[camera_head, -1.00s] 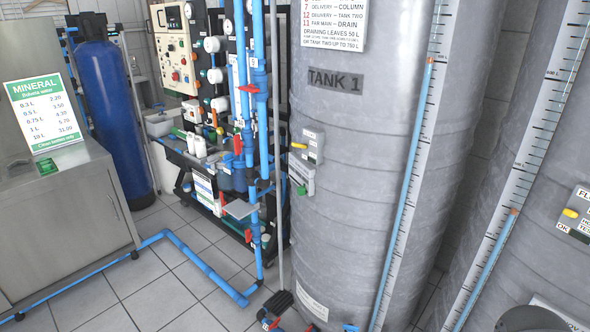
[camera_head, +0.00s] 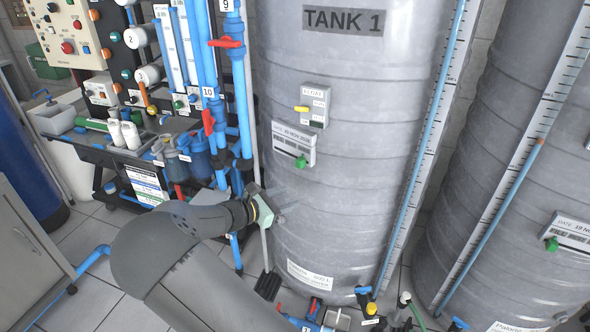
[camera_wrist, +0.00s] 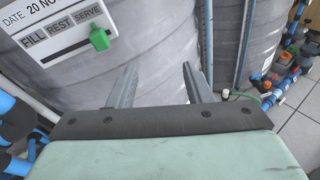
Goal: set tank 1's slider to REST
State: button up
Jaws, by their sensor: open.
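Tank 1 (camera_head: 340,190) is a large ribbed grey cylinder in the middle of the head view. On its front is a white slider plate (camera_head: 288,136) with a green knob (camera_head: 300,162) at its lower right. In the wrist view the plate (camera_wrist: 62,30) is marked FILL, REST and SERVE from left to right, and the green knob (camera_wrist: 99,39) is at the SERVE end. My gripper (camera_head: 290,203) is below the plate, close to the tank side. In the wrist view its two fingers (camera_wrist: 160,82) are apart with nothing between them, below and right of the knob.
A box with a yellow toggle (camera_head: 313,106) is just above the slider plate. Blue pipes with red valves (camera_head: 226,43) stand close left of the tank. A second tank (camera_head: 520,200) is at right. Valves and pipes lie on the floor (camera_head: 365,300) at the tank's foot.

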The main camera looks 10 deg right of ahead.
jog(key=w+a+n+t, duration=0.3)
jog(key=a+n+t, duration=0.1)
jog(key=a, duration=0.3)
jog(key=p, duration=0.2)
send_near(297, 165)
jog(key=x, duration=0.9)
jog(key=shift+w+d+r, duration=0.1)
jog(key=shift+w+d, duration=0.05)
jog(key=shift+d, duration=0.2)
